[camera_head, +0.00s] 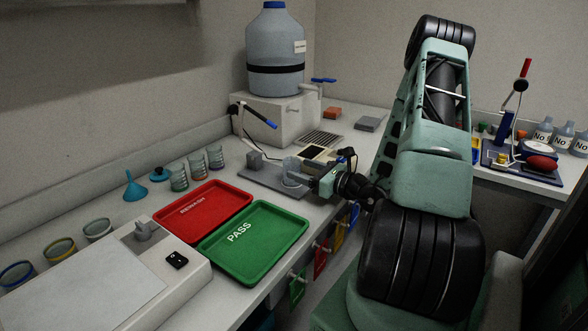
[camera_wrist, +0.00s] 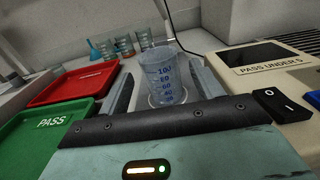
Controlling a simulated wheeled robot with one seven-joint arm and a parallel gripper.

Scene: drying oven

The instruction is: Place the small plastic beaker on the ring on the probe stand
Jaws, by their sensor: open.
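The small clear plastic beaker (camera_wrist: 166,72) with blue graduation marks stands upright between the fingers of my gripper (camera_wrist: 163,88) in the wrist view. A pale ring (camera_wrist: 152,101) shows around its base; the beaker appears to stand on it, though the near part of the base is partly hidden. In the head view the beaker (camera_head: 291,169) is over the grey plate of the probe stand (camera_head: 262,182). My gripper (camera_head: 303,176) is open around the beaker, reaching in from the right. Contact between fingers and beaker cannot be told.
A beige meter (camera_wrist: 262,65) reading "PASS UNDER 5" stands right of the beaker. The red tray (camera_head: 203,211) and green PASS tray (camera_head: 252,243) lie to the left. Several glass beakers (camera_head: 197,167) stand behind. A probe (camera_head: 259,117) hangs above the stand.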

